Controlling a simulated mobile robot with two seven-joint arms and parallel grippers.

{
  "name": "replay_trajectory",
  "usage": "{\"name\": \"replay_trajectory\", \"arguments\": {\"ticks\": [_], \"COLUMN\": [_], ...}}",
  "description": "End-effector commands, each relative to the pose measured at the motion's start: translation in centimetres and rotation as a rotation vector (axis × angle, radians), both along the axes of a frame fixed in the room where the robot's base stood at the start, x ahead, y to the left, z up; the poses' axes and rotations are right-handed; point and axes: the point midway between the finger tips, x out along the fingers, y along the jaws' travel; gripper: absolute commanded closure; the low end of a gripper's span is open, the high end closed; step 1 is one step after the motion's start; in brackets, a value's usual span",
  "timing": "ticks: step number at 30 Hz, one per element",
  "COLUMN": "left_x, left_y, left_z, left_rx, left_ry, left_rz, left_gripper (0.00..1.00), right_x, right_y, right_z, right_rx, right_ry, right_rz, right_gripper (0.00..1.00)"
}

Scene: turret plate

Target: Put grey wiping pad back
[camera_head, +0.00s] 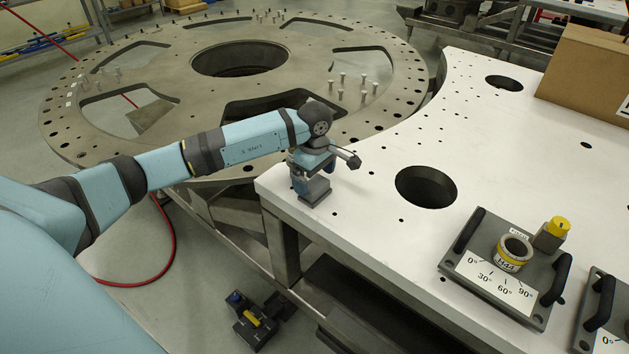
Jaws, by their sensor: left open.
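The grey wiping pad (314,191) is a small dark grey block at the near left corner of the white table (375,215). It appears to rest flat on the table top. My left gripper (309,172) is directly above the pad, pointing down, with its jaws open. The wrist hides the top of the pad, and I cannot tell whether the fingers touch it. My right gripper is not in view.
A grey fixture plate (468,292) with black handles, a yellow ring (513,251) and a yellow-topped block (552,234) lies at the right. A cardboard box (590,75) stands behind. The large turret plate (150,55) is at the left. The table has round holes.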

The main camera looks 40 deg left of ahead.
Motion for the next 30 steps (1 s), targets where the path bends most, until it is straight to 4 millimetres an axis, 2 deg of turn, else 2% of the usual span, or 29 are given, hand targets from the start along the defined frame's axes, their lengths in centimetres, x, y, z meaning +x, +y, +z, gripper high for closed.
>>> {"name": "replay_trajectory", "arguments": {"ticks": [9,15,20,30], "left_x": [0.0,0.0,0.0,0.0], "left_y": [0.1,0.0,0.0,0.0], "left_z": [6.8,9.6,10.4,10.4], "left_rx": [0.001,0.001,0.000,0.000], "left_ry": [-0.003,-0.001,0.000,0.001], "left_rz": [0.000,0.000,0.000,0.000], "left_gripper": [0.00,0.00,0.00,0.00], "right_x": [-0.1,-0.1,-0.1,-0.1], "right_y": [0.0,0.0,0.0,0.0], "right_z": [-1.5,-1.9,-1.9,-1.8], "right_rx": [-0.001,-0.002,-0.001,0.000], "right_ry": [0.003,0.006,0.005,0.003], "right_rz": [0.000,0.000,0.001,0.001], "right_gripper": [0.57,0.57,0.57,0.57]}}
